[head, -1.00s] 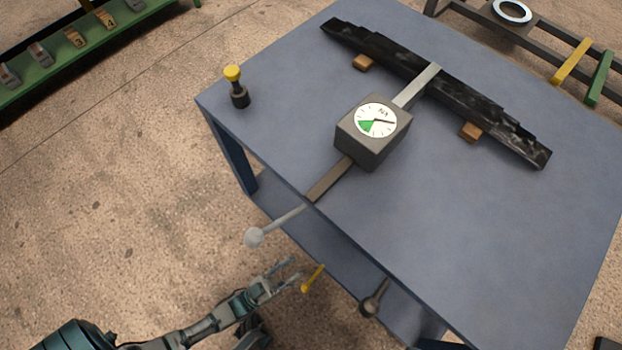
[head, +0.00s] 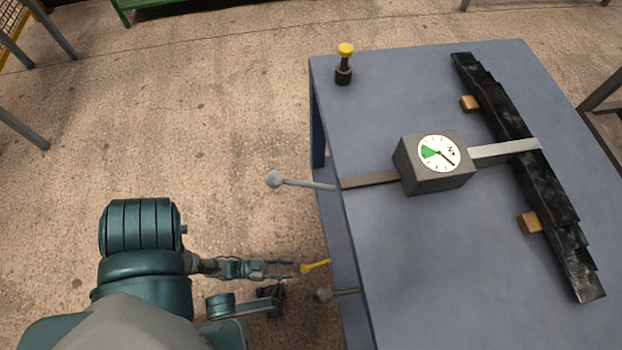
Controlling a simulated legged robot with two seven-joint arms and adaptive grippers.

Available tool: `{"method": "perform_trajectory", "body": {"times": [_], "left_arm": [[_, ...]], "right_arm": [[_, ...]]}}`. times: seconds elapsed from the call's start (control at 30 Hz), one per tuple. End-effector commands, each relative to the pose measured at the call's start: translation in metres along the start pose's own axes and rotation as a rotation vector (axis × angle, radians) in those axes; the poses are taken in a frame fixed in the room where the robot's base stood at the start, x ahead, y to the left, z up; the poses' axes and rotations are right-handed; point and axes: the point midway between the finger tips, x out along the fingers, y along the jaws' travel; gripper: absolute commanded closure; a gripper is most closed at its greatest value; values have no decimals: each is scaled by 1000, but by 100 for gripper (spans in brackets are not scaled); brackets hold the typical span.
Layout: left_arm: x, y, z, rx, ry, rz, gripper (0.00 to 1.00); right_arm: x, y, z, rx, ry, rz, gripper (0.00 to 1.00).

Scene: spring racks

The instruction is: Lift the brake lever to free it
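A short yellow lever (head: 317,266) sticks out from the near left edge of the blue table, low down. I take it for the brake lever, though no label shows. My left gripper (head: 290,268) is beside its outer end, with its two thin fingers apart. Whether they touch the lever is too small to tell. A pale lever with a ball end (head: 275,180) sticks out of the same edge higher up, and a darker ball knob (head: 323,295) lies below the yellow lever.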

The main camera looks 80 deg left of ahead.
Motion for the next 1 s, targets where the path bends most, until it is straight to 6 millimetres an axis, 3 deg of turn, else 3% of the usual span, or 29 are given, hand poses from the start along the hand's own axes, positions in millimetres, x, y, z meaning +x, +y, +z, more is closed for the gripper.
{"method": "perform_trajectory", "body": {"times": [0.2,0.4,0.8,0.97,1.0], "left_arm": [[49,-1,2,-2,0,1,63],[77,0,2,0,-1,1,63],[86,0,1,0,-2,1,63],[86,0,1,0,-2,1,100],[86,0,1,0,-2,0,100]], "right_arm": [[-3,0,2,-2,-2,-3,35],[0,0,1,-2,18,-9,35],[3,-1,-1,-3,28,-10,35],[3,-1,0,-2,27,-10,35],[3,-1,0,-2,26,-10,35]]}}
